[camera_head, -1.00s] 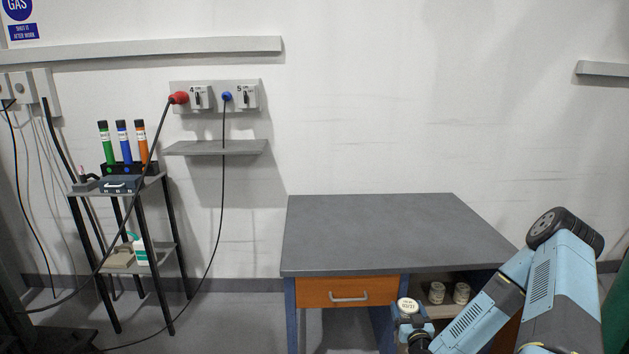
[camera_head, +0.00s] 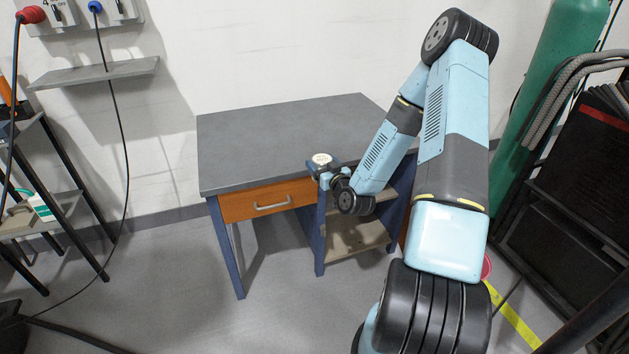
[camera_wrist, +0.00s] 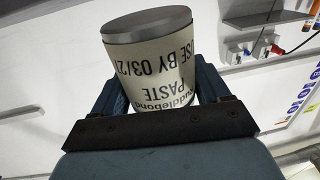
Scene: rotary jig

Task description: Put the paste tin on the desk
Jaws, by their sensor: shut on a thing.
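The paste tin (camera_wrist: 160,65) is white with a grey end and printed "PASTE" text, which shows upside down in the wrist view. My gripper (camera_wrist: 158,95) is shut on it, with one finger on each side. In the head view the tin (camera_head: 322,160) sits in my gripper (camera_head: 323,172) at the front edge of the desk, near the right end of the drawer. The desk (camera_head: 270,140) has a bare grey top. I cannot tell whether the tin is above the top or just in front of it.
The orange drawer (camera_head: 268,200) is closed. An open shelf (camera_head: 350,240) lies below the desk top at the right, partly hidden by my arm. A green gas cylinder (camera_head: 550,90) stands at the right. A small rack (camera_head: 45,215) stands at the left.

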